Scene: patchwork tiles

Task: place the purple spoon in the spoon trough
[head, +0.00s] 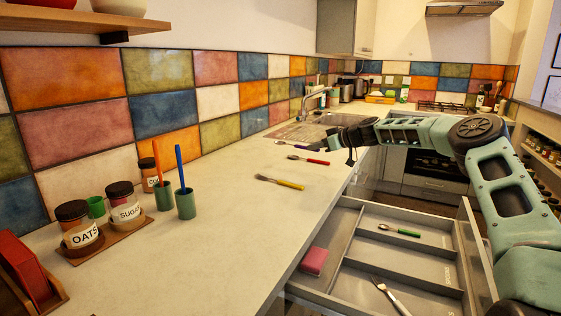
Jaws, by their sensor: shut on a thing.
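My gripper (340,146) is over the far part of the counter, near the sink, and is small and dark in the head view. It is shut on the purple spoon (291,144), whose pale bowl points left; the grip itself is hard to make out. The open drawer (345,212) below the counter is split into troughs. A green-handled spoon (400,230) lies in its far trough, and a fork (388,293) lies in the near one. A small label on the drawer's right side is too small to read surely.
A red-handled utensil (310,160) and a yellow-handled fork (280,182) lie on the counter (225,245). A pink sponge (313,261) is in the drawer's left part. Jars (125,205) and green cups (186,203) stand at left. The front counter is clear.

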